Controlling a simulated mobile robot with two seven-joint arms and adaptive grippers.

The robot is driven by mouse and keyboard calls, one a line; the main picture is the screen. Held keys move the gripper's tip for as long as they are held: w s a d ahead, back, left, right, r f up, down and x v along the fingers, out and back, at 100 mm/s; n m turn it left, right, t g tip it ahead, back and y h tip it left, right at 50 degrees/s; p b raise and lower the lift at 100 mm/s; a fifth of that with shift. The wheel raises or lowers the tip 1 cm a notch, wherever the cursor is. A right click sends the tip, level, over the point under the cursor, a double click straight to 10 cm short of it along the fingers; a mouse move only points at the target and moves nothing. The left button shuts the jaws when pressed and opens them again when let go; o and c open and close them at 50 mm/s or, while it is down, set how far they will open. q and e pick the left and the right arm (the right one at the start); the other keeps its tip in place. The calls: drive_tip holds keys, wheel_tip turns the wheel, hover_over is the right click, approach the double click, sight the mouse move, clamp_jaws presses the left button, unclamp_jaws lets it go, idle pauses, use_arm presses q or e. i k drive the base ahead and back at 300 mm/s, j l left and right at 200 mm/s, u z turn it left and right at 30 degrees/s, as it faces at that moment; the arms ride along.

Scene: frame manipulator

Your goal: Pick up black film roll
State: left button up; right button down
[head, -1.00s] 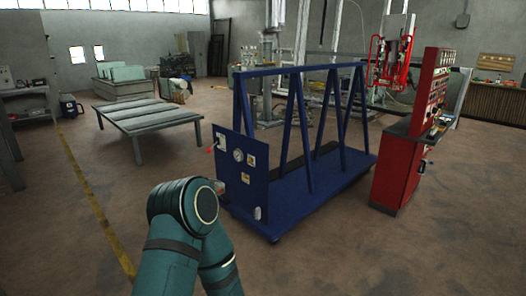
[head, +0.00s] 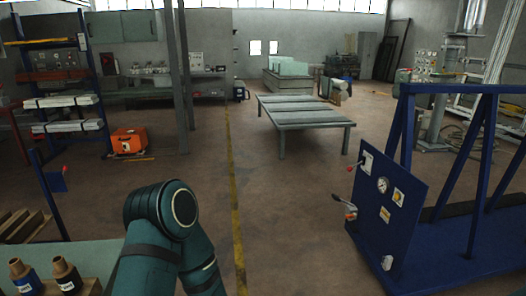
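A black film roll (head: 67,276) with a brown core sticking up and a white label stands upright at the bottom left of the head view. A blue film roll (head: 23,275) of the same shape stands just left of it. Neither of my grippers is in view.
A blue metal cart (head: 428,240) stands at the right, a low slatted table (head: 303,112) ahead. A blue rack (head: 68,100) with white boards and an orange case (head: 128,141) are at the left. The floor along the yellow line is clear.

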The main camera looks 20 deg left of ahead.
sight(68, 278)
drive_tip(key=i+u, duration=0.25)
drive_tip(key=u, duration=0.2)
drive_tip(key=i+u, duration=0.25)
drive_tip(key=u, duration=0.25)
drive_tip(key=i+l+u, duration=0.1)
drive_tip(key=u, duration=0.35)
drive_tip(key=i+l+u, duration=0.15)
drive_tip(key=u, duration=0.2)
drive_tip(key=i+l+u, duration=0.55)
drive_tip(key=u, duration=0.2)
drive_tip(key=i+l+u, duration=0.3)
drive_tip(key=l+u, duration=0.15)
drive_tip(key=i+l+u, duration=0.2)
drive_tip(key=l, duration=0.2)
drive_tip(key=k, duration=0.1)
